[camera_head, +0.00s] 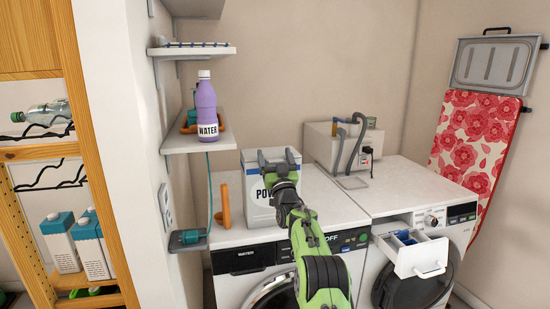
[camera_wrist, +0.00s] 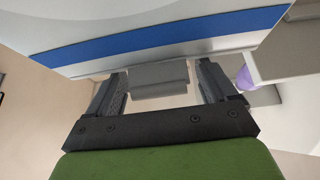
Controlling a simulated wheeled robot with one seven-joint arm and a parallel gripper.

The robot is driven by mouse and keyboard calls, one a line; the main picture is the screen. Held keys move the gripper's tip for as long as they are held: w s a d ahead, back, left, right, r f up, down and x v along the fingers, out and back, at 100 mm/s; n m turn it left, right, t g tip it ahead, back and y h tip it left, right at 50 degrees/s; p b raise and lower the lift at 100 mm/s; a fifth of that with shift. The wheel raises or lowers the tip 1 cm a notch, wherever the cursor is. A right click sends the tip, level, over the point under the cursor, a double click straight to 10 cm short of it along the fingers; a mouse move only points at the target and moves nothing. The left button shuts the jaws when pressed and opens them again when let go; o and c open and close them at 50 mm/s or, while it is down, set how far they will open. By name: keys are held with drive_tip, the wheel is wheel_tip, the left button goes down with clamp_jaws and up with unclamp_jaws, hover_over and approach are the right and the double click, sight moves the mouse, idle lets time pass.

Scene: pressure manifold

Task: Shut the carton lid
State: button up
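The white powder carton (camera_head: 257,205) with a blue band stands upright on the left washing machine. Its lid's position is hard to tell in the head view because my gripper (camera_head: 279,163) covers part of its top. In the wrist view, the carton's pale face with the blue band (camera_wrist: 170,35) fills the upper part. My gripper (camera_wrist: 163,72) is open there, with its fingers spread. A grey block-like piece (camera_wrist: 158,78) shows between the fingers, with a gap to each finger. I cannot tell whether it belongs to the carton. Contact with the carton is unclear.
A purple water bottle (camera_head: 205,108) stands on a wall shelf (camera_head: 185,143) left of the carton. An orange handle-like object (camera_head: 226,207) stands beside the carton. A grey box with hoses (camera_head: 335,145) sits behind to the right. The right machine's detergent drawer (camera_head: 420,258) is pulled out.

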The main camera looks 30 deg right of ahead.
drive_tip(key=shift+r, duration=0.1)
drive_tip(key=b+v, duration=0.2)
drive_tip(key=v, duration=1.3)
drive_tip(key=shift+s+f, duration=0.25)
drive_tip(key=shift+f, duration=0.1)
drive_tip(key=shift+a, duration=0.15)
